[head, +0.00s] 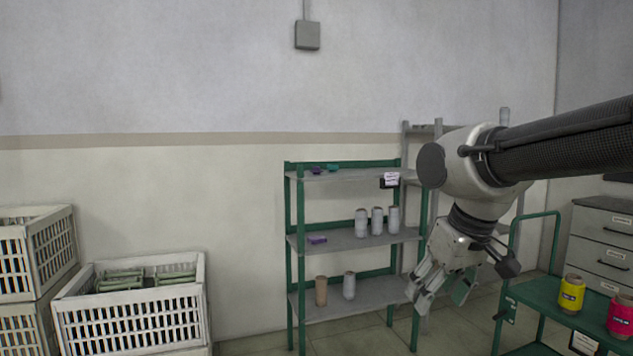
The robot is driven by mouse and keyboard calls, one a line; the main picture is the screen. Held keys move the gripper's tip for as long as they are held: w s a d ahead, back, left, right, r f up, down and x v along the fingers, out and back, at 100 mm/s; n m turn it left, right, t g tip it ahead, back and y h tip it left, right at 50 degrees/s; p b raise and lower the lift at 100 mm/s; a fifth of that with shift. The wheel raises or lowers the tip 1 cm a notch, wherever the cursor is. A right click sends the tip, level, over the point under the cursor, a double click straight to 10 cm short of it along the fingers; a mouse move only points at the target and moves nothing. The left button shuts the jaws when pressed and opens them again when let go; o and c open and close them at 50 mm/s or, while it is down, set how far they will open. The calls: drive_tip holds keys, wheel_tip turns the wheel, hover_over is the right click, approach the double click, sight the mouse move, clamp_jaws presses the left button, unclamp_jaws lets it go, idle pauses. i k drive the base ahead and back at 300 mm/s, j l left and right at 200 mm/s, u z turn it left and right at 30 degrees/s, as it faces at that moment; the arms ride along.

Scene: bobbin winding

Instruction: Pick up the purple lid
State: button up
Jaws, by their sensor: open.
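Two small purple things show in the head view. One purple piece (317,239) lies at the left of the shelf unit's middle shelf. A darker purple piece (316,170) lies on the top shelf, beside a teal one (333,167). They are too small for me to tell which is the lid. My gripper (437,295) points down in front of the shelf unit's right side, open and empty. It is well to the right of both purple pieces and touches neither.
The green-framed shelf unit (301,258) holds several grey cones (377,221) and a brown one (321,291). White crates (133,321) stand at the left. A green cart (540,296) with yellow (572,293) and pink (622,315) spools is at the right. Floor shows between crates and shelves.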

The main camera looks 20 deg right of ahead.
sight(315, 170)
drive_tip(key=k+l, duration=0.25)
drive_tip(key=l, duration=0.2)
drive_tip(key=k+l, duration=0.3)
drive_tip(key=l+u, duration=0.1)
drive_tip(key=l, duration=0.7)
drive_tip(key=l+u, duration=0.1)
drive_tip(key=l, duration=0.65)
drive_tip(key=i+l, duration=0.2)
drive_tip(key=i+l+u, duration=0.1)
drive_tip(key=l, duration=0.35)
drive_tip(key=i+l, duration=0.3)
drive_tip(key=i+l+u, duration=0.1)
drive_tip(key=i, duration=0.4)
drive_tip(key=i+l, duration=0.25)
drive_tip(key=i, duration=0.3)
drive_tip(key=i+l+u, duration=0.15)
drive_tip(key=i, duration=0.35)
